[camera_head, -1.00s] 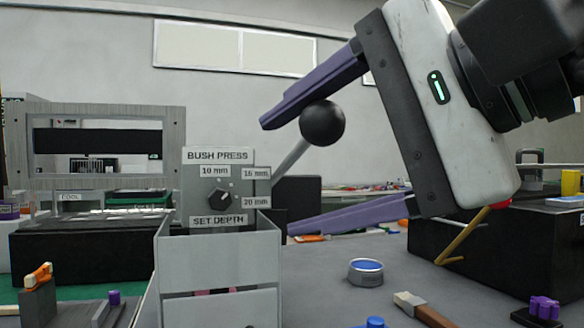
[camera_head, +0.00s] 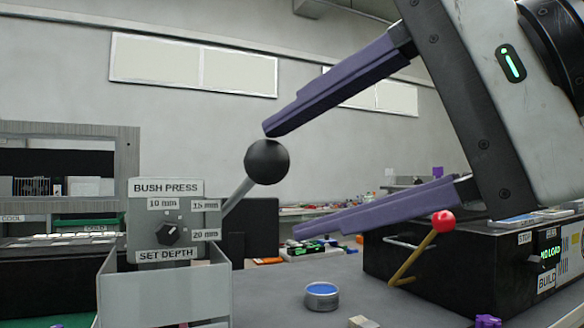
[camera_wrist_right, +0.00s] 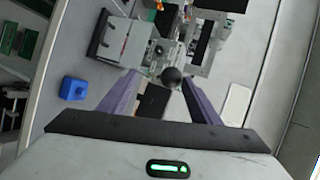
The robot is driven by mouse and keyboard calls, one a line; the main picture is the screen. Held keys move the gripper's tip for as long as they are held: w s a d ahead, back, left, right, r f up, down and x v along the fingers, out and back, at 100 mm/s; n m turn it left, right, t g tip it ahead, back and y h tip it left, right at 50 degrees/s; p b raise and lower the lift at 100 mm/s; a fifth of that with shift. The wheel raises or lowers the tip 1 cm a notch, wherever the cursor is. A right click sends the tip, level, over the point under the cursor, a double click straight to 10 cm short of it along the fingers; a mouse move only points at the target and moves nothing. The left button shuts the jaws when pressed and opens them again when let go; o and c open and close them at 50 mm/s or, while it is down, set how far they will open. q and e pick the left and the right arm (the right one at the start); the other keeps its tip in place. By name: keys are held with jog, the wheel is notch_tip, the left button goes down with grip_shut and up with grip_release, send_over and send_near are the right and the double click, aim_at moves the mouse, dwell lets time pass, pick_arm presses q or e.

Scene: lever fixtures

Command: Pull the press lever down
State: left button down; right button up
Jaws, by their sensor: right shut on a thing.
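The press lever is a grey rod (camera_head: 238,195) with a black ball knob (camera_head: 267,162). It slants up to the right from the grey press (camera_head: 142,215) labelled BUSH PRESS. My right gripper (camera_head: 281,181) is shut on the knob at its fingertips, though its purple fingers stand wide. The upper fingertip meets the top of the knob. Contact at the lower finger is not clear. The right wrist view shows the knob (camera_wrist_right: 172,77) near the fingertips. My left gripper is not in view.
A black box (camera_head: 390,262) with a red-knobbed yellow lever (camera_head: 403,268) stands right of the press, below my right gripper. A round tin (camera_head: 321,295) sits on the grey bench (camera_head: 280,290) between them. A grey frame (camera_head: 128,165) stands at the left.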

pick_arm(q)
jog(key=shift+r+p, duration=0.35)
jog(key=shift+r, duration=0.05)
pick_arm(e)
jog(key=shift+v, duration=1.5)
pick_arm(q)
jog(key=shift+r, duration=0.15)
pick_arm(e)
jog(key=shift+w+r, duration=0.1)
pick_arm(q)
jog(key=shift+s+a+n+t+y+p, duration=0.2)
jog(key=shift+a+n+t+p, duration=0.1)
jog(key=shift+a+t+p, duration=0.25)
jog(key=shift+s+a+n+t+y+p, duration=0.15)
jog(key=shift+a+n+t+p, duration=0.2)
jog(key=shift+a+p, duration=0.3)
pick_arm(e)
jog(key=v, duration=1)
jog(key=shift+d, duration=0.15)
